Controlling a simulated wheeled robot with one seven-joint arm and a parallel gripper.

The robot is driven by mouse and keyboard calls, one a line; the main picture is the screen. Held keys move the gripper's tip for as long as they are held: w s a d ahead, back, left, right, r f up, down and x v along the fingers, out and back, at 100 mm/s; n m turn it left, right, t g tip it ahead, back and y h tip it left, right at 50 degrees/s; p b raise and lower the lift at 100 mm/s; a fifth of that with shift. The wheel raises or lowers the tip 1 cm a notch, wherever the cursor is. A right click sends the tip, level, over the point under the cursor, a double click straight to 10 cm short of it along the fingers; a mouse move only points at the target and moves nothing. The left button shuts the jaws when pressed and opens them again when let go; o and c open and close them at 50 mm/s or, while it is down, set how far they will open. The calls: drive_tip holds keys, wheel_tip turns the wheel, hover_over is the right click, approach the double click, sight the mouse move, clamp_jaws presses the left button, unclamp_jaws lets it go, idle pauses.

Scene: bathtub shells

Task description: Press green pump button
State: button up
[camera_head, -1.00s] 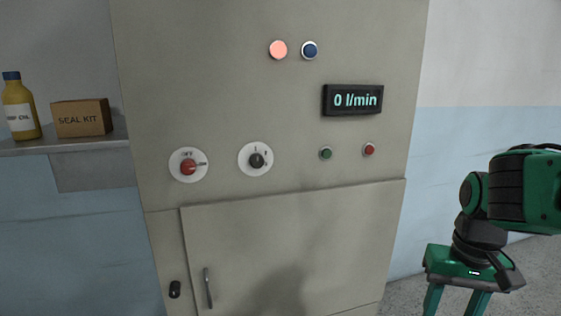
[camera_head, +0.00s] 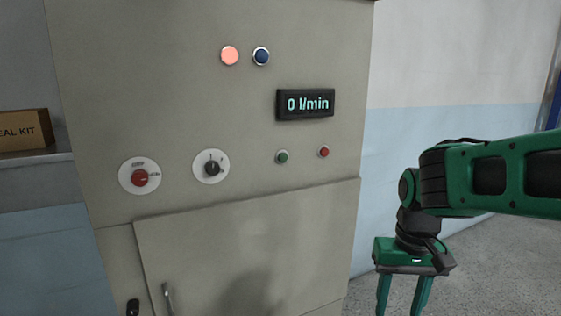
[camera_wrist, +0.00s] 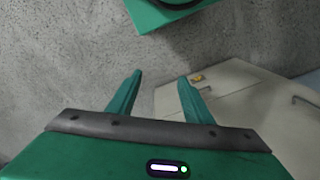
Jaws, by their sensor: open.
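The green pump button (camera_head: 282,157) is a small round button on the front of the grey cabinet (camera_head: 100,90), below the flow display. A red button (camera_head: 323,152) sits just right of it. My gripper (camera_head: 402,300) hangs to the right of the cabinet, pointing down, with its two green fingers apart and nothing between them. Its fingertips run to the bottom edge of the head view. In the wrist view my gripper (camera_wrist: 160,82) is open over the bare floor, with part of the cabinet at right. The green button does not show there.
The display (camera_head: 305,104) reads 0 l/min. A lit pinkish lamp (camera_head: 229,56) and a blue one (camera_head: 261,56) are above. A red rotary switch (camera_head: 140,178) and a black selector (camera_head: 212,167) are at left. A seal kit box (camera_head: 22,131) stands on a shelf. Floor at right is clear.

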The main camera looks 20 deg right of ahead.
idle(0.3)
clamp_jaws()
idle(1.6)
